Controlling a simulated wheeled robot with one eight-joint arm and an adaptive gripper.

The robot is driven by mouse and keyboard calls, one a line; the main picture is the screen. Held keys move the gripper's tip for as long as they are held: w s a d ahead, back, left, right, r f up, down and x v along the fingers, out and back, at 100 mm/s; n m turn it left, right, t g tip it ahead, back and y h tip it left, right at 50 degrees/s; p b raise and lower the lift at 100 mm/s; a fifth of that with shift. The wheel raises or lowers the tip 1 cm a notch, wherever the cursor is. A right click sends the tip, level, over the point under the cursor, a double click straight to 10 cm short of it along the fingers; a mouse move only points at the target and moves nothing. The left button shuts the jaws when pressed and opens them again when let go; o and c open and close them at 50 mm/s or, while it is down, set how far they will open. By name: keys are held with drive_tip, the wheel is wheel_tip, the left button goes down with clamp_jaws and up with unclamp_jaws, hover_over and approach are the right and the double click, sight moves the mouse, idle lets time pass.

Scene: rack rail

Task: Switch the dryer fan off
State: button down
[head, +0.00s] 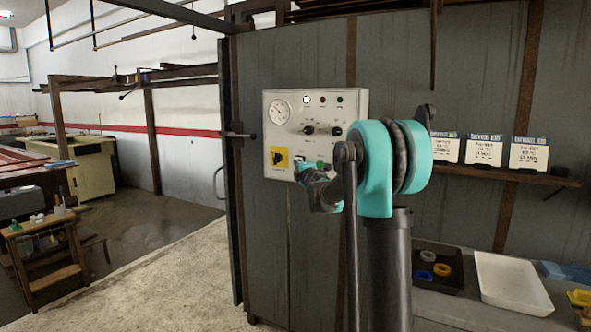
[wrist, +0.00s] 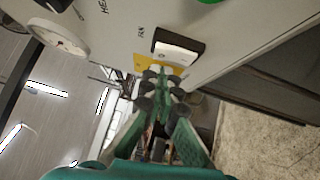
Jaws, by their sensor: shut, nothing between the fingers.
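The grey dryer control panel (head: 273,112) is on the dark wall in the head view; its face fills the top of the wrist view (wrist: 225,25). In the wrist view the fan switch (wrist: 178,50) is a black-framed rocker with a white face, beside the letters FAN. My gripper (wrist: 160,76) is shut and empty, its fingertips just below the rocker in that picture; I cannot tell whether they touch it. In the head view my gripper (head: 301,172) is at the panel's lower middle and the arm covers the lower right. Which way the rocker is tipped is unclear.
The panel also has a gauge (head: 280,109), lamps, black knobs (head: 308,130) and a yellow-plated rotary switch (head: 279,157) left of my gripper. A shelf (head: 520,177) with white cards and a white tray (head: 510,284) are to the right. Floor (head: 170,275) is open at left.

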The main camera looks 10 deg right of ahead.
drive_tip(key=shift+w+d, duration=0.3)
drive_tip(key=shift+w, duration=0.15)
drive_tip(key=shift+w+d+r, duration=0.2)
drive_tip(key=shift+w, duration=0.05)
drive_tip(key=shift+s, duration=0.1)
drive_tip(key=s+r, duration=0.1)
drive_tip(key=s, duration=1.2)
drive_tip(key=shift+a+r, duration=0.15)
drive_tip(key=shift+a, duration=0.3)
